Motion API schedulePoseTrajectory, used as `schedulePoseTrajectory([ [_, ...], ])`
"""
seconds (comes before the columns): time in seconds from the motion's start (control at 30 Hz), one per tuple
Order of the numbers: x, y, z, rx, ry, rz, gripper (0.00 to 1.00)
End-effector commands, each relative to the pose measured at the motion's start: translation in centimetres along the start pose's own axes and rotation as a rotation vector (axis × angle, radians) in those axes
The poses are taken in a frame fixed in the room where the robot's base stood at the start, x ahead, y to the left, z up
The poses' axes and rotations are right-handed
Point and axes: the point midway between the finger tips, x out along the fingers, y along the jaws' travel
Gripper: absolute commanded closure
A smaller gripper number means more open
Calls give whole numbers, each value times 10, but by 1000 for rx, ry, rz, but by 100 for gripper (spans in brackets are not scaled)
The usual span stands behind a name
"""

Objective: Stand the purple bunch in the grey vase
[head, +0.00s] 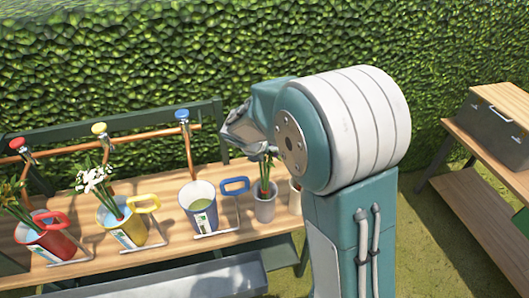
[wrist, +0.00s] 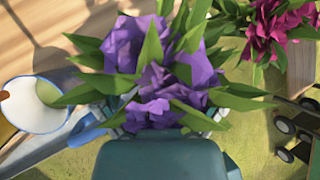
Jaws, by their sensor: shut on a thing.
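The purple bunch (wrist: 160,70), with green leaves, fills the middle of the wrist view right at my gripper. My gripper (head: 238,137) is shut on it; its fingers are mostly hidden by the blooms in the wrist view. In the head view I cannot make out the purple blooms. The grey vase (head: 265,209) stands on the bench right of the blue-handled bucket, below and right of my gripper. Green stems rise from it, and my arm hides their tops, so I cannot tell which bunch they belong to. The vase is not clear in the wrist view.
A blue-handled bucket (head: 199,208) stands left of the vase, with yellow (head: 122,226) and red (head: 45,240) buckets holding flowers further left. A pale pot (head: 295,198) is partly behind my arm. Magenta flowers (wrist: 270,28) show at upper right in the wrist view. Taps rise behind.

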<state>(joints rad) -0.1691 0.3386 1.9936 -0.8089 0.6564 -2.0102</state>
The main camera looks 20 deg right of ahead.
Motion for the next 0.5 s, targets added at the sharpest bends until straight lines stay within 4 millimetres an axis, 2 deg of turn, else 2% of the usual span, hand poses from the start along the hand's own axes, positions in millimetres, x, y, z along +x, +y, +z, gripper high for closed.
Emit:
schedulePoseTrajectory([
  [0.07,0,0,0,0,-1,0,0],
  [0.5,-5,0,0,0,-1,0,0],
])
